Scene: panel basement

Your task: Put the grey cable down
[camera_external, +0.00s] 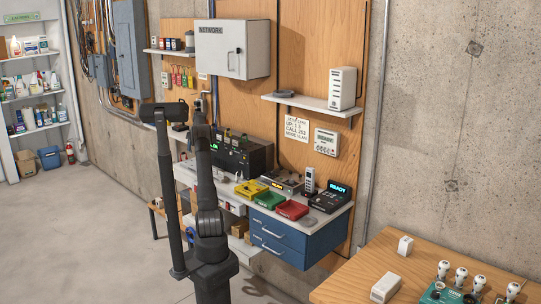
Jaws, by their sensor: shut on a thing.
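I cannot make out the grey cable. My dark arm rises in the middle left of the external view, in front of the workbench (325,222). My gripper's fingertips do not show clearly; they seem hidden behind my own arm links, so what they hold and where cannot be seen.
Yellow (250,188), green (270,199) and red (291,209) boxes, a handset (309,181) and a READY device (331,197) crowd the bench. A network cabinet (230,49) and shelf (309,102) hang above. A wooden table (345,283) stands front right. Open floor (85,230) lies left.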

